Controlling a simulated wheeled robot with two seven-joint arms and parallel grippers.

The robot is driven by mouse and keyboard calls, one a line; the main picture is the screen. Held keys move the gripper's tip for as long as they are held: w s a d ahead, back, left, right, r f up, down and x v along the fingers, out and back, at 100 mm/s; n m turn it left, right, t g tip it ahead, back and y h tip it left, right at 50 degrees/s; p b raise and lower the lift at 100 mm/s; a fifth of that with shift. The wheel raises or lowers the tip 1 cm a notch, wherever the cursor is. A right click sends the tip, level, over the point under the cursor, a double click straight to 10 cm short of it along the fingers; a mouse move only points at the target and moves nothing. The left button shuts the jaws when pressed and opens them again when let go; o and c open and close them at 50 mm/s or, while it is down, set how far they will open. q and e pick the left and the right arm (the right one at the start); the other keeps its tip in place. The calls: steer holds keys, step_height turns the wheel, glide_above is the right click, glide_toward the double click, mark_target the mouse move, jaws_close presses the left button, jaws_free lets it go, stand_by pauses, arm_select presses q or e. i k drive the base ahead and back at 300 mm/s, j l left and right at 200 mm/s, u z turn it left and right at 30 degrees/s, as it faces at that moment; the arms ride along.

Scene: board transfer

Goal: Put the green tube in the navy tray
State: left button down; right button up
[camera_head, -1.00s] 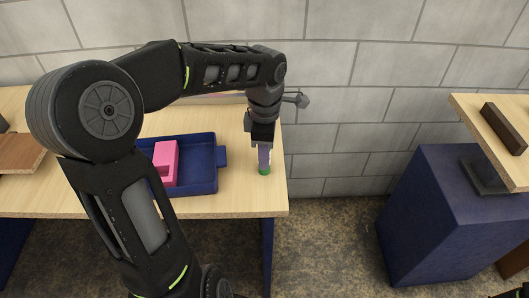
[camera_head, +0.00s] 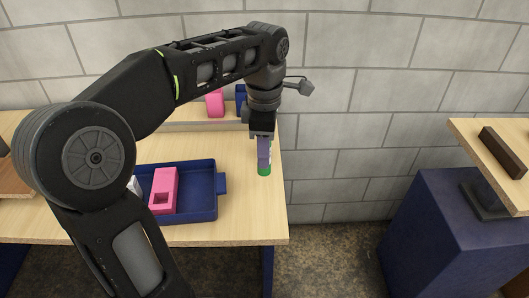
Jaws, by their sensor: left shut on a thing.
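The green tube (camera_head: 264,170) is upright at the right end of the light wooden table, to the right of the navy tray. My left gripper (camera_head: 264,150) points down and is shut on the tube's upper part; only its green lower end and a bit of its side show. I cannot tell whether its bottom touches the table. The navy tray (camera_head: 205,206) lies on the table, with a pink block (camera_head: 163,190) with a square hole in it. A small whitish thing (camera_head: 135,187) shows at its left, partly behind my arm. My right gripper is not in view.
A raised shelf (camera_head: 190,126) at the back holds a pink thing (camera_head: 215,103) and a navy thing (camera_head: 241,98). A brown board (camera_head: 14,180) lies at the left. At the right, a dark brown bar (camera_head: 503,152) rests on another wooden top (camera_head: 480,130) above a navy cabinet (camera_head: 440,225).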

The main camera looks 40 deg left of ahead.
mark_target(197, 194)
steer(key=k+j+z, duration=0.2)
steer(key=j, duration=0.25)
steer(key=k+j+z, duration=0.2)
steer(key=j, duration=0.25)
steer(key=k+j+z, duration=0.2)
steer(key=k+j, duration=0.15)
